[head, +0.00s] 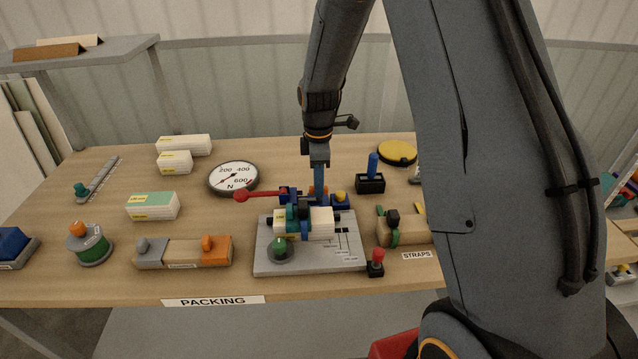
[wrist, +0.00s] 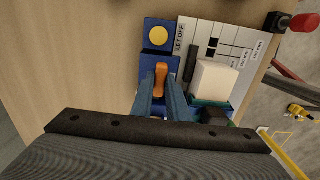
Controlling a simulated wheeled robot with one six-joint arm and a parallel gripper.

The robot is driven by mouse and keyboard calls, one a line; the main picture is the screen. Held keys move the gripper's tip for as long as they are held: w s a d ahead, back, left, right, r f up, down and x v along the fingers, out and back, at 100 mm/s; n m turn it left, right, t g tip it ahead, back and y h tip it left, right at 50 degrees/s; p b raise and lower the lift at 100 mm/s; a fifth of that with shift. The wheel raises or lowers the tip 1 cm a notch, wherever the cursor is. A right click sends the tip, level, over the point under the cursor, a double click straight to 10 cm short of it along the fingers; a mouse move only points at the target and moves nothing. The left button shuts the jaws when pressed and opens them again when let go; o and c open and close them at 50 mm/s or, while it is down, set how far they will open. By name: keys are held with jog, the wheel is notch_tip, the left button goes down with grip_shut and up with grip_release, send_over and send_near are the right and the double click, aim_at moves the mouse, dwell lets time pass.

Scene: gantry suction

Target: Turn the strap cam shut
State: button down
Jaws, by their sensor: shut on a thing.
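An orange cam lever (wrist: 161,76), which I take to be the strap cam, stands on a blue block (wrist: 157,60) with a yellow button. My gripper (wrist: 158,96) points down with its two blue fingers shut on the lever, one on each side. In the head view my gripper (head: 319,194) is at the back edge of the grey plate (head: 263,258), and the lever is mostly hidden. On the plate, just in front, lies a white box (head: 321,220) with a blue and green strap around it. The box also shows in the wrist view (wrist: 215,80).
A red-knobbed handle (head: 262,196) reaches left from the blue block. A blue upright peg (head: 373,164) in a black holder stands close on the right. A dial (head: 232,177) lies behind left.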

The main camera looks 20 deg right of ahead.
jog(key=shift+w, duration=0.1)
dwell(0.5)
jog(key=c, duration=1.7)
grip_release()
jog(key=shift+r+b, duration=1.1)
jog(key=shift+r, duration=2.85)
jog(key=s+m, duration=0.5)
jog(key=s, duration=0.2)
jog(key=s+f+m+t, duration=0.1)
jog(key=s+m, duration=0.4)
jog(key=s, duration=0.2)
jog(key=s+m, duration=0.5)
jog(key=s, duration=0.2)
jog(key=shift+s+d+f+m+b, duration=0.2)
jog(key=shift+d+m+b, duration=0.1)
jog(key=shift+d+b, duration=0.05)
